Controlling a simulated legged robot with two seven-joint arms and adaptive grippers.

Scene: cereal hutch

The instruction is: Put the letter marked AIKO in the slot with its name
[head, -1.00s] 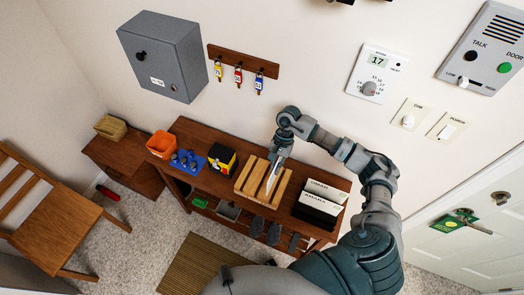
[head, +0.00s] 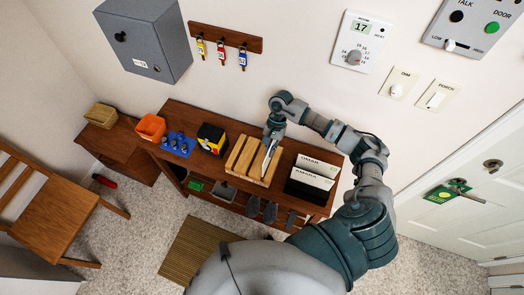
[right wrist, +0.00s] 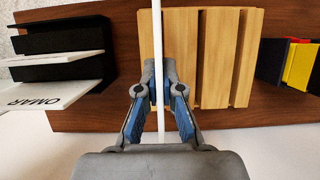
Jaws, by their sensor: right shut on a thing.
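My right gripper (head: 271,138) is shut on a thin white letter (head: 268,160), over the wooden slatted rack (head: 240,154). In the right wrist view the fingers (right wrist: 158,85) pinch the letter (right wrist: 157,30), which shows edge-on, so its name cannot be read. The letter stands upright at the rack's slats (right wrist: 215,50); I cannot tell how deep it sits. A black stepped holder (head: 305,192) stands to the right of the rack, with white cards reading OMAR (head: 318,163) and AMARA (head: 313,175). My left gripper is not in view.
On the brown bench (head: 190,112) stand a black and yellow box (head: 212,138), a blue tray (head: 178,145) and an orange bin (head: 150,127). A grey wall box (head: 143,40) and a key rail (head: 225,37) hang above. A chair (head: 60,210) stands at left.

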